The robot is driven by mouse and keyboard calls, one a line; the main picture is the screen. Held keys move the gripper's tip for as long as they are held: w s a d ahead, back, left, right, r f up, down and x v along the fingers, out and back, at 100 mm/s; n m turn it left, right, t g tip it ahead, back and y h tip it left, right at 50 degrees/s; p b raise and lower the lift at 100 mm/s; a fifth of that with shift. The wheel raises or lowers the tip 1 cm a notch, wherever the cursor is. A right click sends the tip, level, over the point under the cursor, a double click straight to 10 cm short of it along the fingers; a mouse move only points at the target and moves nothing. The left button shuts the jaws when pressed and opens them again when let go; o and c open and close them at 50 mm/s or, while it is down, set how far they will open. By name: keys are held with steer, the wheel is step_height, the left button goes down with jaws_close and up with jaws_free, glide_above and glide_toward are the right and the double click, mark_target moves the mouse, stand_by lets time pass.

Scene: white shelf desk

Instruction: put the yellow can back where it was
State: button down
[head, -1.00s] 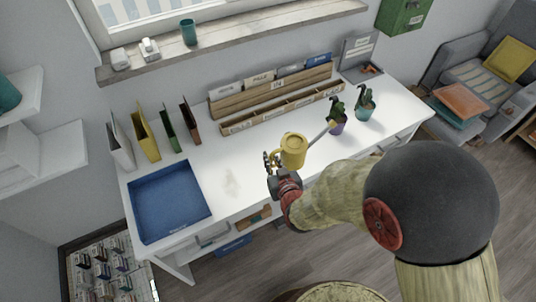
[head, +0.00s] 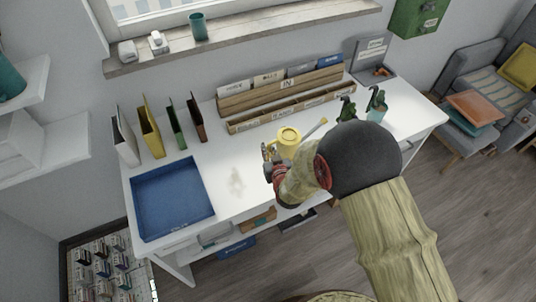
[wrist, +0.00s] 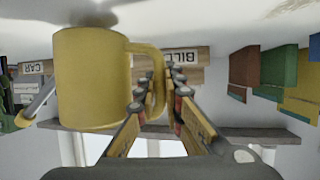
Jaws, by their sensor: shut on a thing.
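The yellow can (head: 288,142) is a watering can with a long grey spout pointing right. It is in the middle of the white desk (head: 215,160), in front of the wooden file rack. My gripper (head: 268,158) is at its left side. In the wrist view, which is upside down, the can (wrist: 92,80) is large and upright relative to the desk. My gripper's fingers (wrist: 158,95) are shut on its looped handle. The can's base is at or very close to the desk, with a shadow beside it; I cannot tell whether it touches.
The wooden file rack (head: 290,106) stands behind the can. Plants in pots (head: 376,106) are to the right, one pot hidden by my arm. A blue tray (head: 170,200) and several upright folders (head: 150,132) are at the left. The desk between tray and can is clear except for a faint stain.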

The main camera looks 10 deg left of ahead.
steer(key=shift+f, duration=0.75)
steer(key=shift+f, duration=0.1)
steer(key=shift+f+b, duration=0.15)
steer(key=shift+b, duration=0.2)
steer(key=c, duration=1.9)
jaws_free()
steer(key=shift+s+d+r+p, duration=0.1)
steer(key=shift+s+r+p, duration=0.05)
steer(key=shift+r+p, duration=0.15)
steer(key=p+v, duration=0.2)
steer(key=v, duration=0.9)
steer(key=shift+s+d+r, duration=0.15)
steer(key=shift+s, duration=0.15)
